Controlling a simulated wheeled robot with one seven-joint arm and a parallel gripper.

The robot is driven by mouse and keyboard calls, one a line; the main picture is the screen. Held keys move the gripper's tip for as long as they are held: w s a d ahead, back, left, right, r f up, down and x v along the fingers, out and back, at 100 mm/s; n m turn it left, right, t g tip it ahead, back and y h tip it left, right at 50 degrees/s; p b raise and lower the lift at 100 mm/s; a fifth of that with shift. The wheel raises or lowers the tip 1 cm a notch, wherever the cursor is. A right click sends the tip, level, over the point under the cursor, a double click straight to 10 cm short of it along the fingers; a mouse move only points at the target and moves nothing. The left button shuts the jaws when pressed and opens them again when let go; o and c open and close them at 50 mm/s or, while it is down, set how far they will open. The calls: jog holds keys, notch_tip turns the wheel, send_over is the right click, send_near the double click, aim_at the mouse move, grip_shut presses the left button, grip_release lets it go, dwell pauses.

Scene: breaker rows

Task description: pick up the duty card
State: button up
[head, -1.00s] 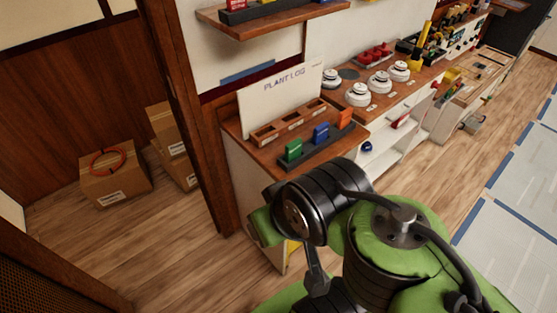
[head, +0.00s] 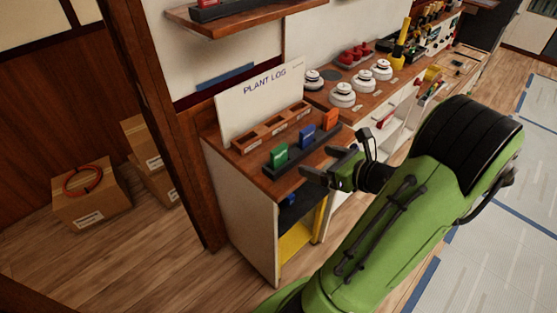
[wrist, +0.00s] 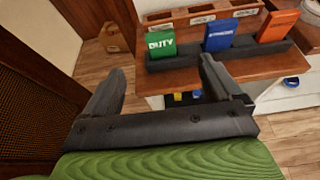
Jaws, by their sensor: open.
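The duty card is green with white "DUTY" lettering (wrist: 160,42). It stands upright at the left end of a dark rack (head: 300,155) on the wooden counter, and it also shows in the head view (head: 278,155). A blue card (head: 306,135) and an orange card (head: 330,119) stand in the same rack. My gripper (head: 317,164) is open and empty, in front of and to the right of the duty card in the head view. In the wrist view its fingers (wrist: 160,82) are spread on the near side of the rack, apart from the card.
A wooden compartment tray (head: 270,129) and a white "PLANT LOG" board (head: 262,92) stand behind the rack. White round devices (head: 343,95) sit farther along the counter. A wall shelf (head: 245,18) overhangs. Cardboard boxes (head: 92,200) are on the floor at left.

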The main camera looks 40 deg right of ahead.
aim_at(281, 150)
jog(key=b+x, duration=0.3)
jog(key=x, duration=1)
jog(key=shift+w+a, duration=0.1)
jog(key=shift+w, duration=0.1)
jog(key=shift+s, duration=0.1)
